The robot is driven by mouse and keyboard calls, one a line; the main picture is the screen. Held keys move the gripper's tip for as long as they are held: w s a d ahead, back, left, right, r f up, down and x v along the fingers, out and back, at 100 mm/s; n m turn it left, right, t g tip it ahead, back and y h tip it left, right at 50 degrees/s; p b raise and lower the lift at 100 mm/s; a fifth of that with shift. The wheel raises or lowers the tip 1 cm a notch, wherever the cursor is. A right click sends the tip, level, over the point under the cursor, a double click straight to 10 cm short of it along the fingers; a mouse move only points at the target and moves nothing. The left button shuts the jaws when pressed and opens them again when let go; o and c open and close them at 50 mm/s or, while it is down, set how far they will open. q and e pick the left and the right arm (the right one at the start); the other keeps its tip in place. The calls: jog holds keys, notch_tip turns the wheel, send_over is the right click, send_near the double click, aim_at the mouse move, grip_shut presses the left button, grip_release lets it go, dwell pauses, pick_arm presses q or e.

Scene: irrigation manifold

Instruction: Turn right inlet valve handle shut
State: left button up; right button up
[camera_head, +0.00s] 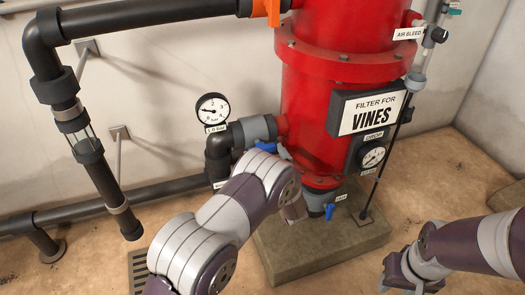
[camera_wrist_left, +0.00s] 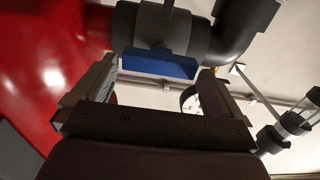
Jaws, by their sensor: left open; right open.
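A blue valve handle (camera_head: 265,147) shows on the black pipe joint at the left of the red filter, partly behind my left arm. In the left wrist view the blue handle (camera_wrist_left: 158,65) lies crosswise under a grey valve body (camera_wrist_left: 162,25). My left gripper (camera_wrist_left: 157,78) is open, with one finger on each side of the handle; I cannot tell whether either touches it. In the head view this gripper is mostly hidden behind my wrist. My right gripper (camera_head: 405,283) is open and empty at the lower right, away from the valves.
The red filter tank (camera_head: 318,95) stands on a concrete block (camera_head: 285,255). A small blue handle (camera_head: 329,212) sits at its base. An orange handle (camera_head: 273,12) is at the top. A pressure gauge (camera_head: 212,109) stands just left of the valve. Black pipes (camera_head: 60,212) run at left.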

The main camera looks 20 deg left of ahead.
aim_at(262, 147)
pick_arm(q)
jog(key=x, duration=0.3)
jog(key=shift+w, duration=0.15)
jog(key=shift+c, duration=0.3)
jog(key=c, duration=0.6)
